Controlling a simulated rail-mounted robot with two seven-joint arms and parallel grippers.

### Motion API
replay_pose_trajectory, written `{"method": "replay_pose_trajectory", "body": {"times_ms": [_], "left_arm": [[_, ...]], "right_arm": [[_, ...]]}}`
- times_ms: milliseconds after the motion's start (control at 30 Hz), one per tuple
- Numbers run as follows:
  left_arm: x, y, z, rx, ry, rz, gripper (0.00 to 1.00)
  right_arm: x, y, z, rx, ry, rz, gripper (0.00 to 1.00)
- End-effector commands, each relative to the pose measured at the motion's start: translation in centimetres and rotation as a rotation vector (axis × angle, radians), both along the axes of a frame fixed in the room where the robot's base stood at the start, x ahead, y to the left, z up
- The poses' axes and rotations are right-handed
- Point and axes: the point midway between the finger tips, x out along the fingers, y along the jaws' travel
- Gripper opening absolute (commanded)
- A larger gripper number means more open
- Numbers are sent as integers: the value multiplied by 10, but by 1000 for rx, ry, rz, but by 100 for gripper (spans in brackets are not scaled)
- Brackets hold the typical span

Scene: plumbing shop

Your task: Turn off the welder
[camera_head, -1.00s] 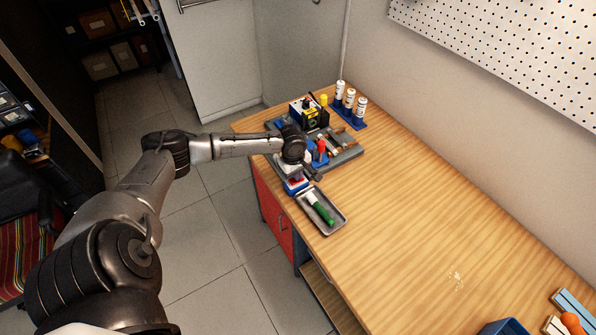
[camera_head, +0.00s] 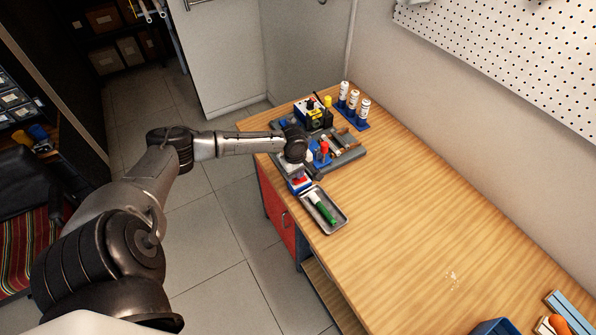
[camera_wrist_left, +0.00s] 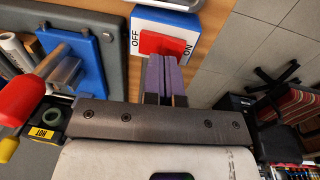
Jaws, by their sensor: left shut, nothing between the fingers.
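The switch box (camera_head: 299,184) is white and blue and sits at the bench's left edge. In the left wrist view the switch box (camera_wrist_left: 166,20) carries a red rocker (camera_wrist_left: 163,43) between the printed words OFF on the left and ON on the right. My left gripper (camera_wrist_left: 164,62) is shut and empty. Its purple fingertips overlap the rocker's lower edge in the picture; I cannot tell if they touch. In the head view the gripper is mostly hidden under its own wrist. My right gripper is out of view.
A grey tray (camera_head: 350,156) behind the switch holds a red-handled tool in a blue stand (camera_head: 321,158). A small metal tray (camera_head: 334,221) with a green-handled brush lies in front. White bottles (camera_head: 353,98) stand at the back. The bench's right part (camera_head: 430,215) is mostly clear.

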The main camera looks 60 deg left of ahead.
Motion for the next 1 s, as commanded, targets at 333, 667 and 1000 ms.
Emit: {"method": "replay_pose_trajectory", "body": {"times_ms": [333, 667, 1000], "left_arm": [[7, 1, 50, 1, -5, -2, 0], [13, 1, 106, 1, -2, -1, 0], [15, 1, 126, -1, -1, 0, 0]], "right_arm": [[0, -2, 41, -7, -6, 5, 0], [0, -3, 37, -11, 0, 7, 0], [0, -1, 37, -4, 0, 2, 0]]}}
